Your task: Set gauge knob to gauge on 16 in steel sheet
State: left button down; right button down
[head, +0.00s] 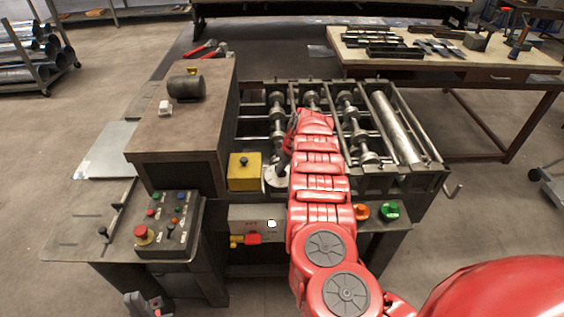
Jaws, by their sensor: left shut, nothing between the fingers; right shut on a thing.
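The roll-forming machine (400,182) stands in the middle of the head view. A round pale dial (274,178) sits on its front, just right of a yellow box (244,178) with a black knob. My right arm reaches forward over the machine. My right gripper (285,158) is at the dial, shut on the gauge knob there; the arm and fingers mostly hide the knob and its setting. A flat steel sheet (106,150) lies on the left side table. My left gripper (146,306) is low at the bottom left, shut and empty, in front of the machine.
A control panel (168,225) with a red mushroom button stands at the front left. Orange and green buttons (390,211) are right of my arm. A crank handle (453,190) sticks out at the right. A workbench (440,62) with tools stands behind.

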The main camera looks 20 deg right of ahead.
jog(key=m, duration=0.2)
jog(key=m+h+p, duration=0.1)
jog(key=m, duration=0.1)
jog(key=shift+a+t+h, duration=0.15)
jog(key=shift+t+h, duration=0.15)
jog(key=m+h, duration=0.1)
jog(key=m, duration=0.2)
jog(key=shift+r, duration=0.1)
jog(key=shift+m, duration=0.5)
jog(key=c, duration=0.9)
grip_release()
